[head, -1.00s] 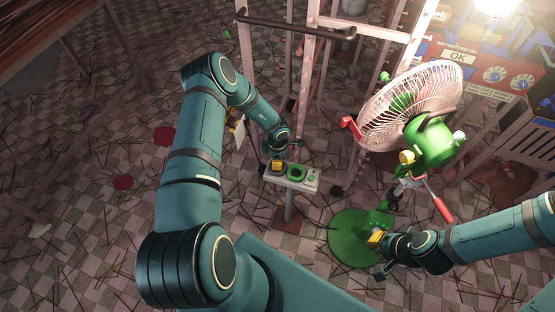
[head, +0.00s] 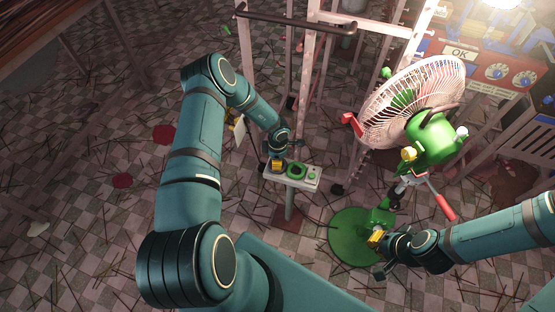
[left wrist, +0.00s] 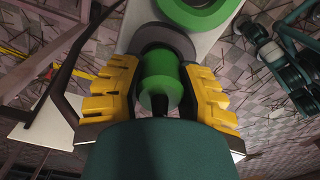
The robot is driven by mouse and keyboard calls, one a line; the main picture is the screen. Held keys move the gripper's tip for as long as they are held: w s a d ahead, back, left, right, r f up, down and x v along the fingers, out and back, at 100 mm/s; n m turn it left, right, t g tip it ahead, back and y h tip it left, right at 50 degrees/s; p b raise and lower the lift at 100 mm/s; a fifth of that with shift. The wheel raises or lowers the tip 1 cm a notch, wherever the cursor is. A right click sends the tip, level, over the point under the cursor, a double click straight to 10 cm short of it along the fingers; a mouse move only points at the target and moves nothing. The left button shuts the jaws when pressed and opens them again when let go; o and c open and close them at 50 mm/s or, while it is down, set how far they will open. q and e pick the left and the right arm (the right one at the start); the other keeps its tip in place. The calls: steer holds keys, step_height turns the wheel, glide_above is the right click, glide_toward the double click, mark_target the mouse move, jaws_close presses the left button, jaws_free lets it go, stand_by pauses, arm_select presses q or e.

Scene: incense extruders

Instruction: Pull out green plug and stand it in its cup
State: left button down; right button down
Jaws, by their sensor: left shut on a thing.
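The green plug (left wrist: 160,78) is a green cylinder between the yellow fingers of my left gripper (left wrist: 163,95) in the left wrist view. The gripper is shut on it. A grey ring (left wrist: 168,40) shows just beyond the plug; I cannot tell whether the plug's far end is inside it. In the head view my left gripper (head: 278,165) is at the left end of a small pale shelf, and the plug is hidden there. A green ring-shaped holder (head: 297,171), perhaps the cup, sits beside it on the shelf. My right gripper (head: 376,240) is away, above the green fan base.
The pale shelf (head: 306,185) stands on a post, with a small green piece (head: 312,175) at its right end. A fan (head: 415,105) stands at right on a green round base (head: 345,240). Pale frame posts rise behind. Thin sticks litter the checkered floor.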

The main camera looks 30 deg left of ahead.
arm_select(q)
steer(key=shift+f, duration=0.2)
steer(key=c, duration=0.6)
jaws_free()
steer(key=shift+r, duration=0.1)
step_height(320, 180, up, 12)
steer(key=shift+f, duration=0.1)
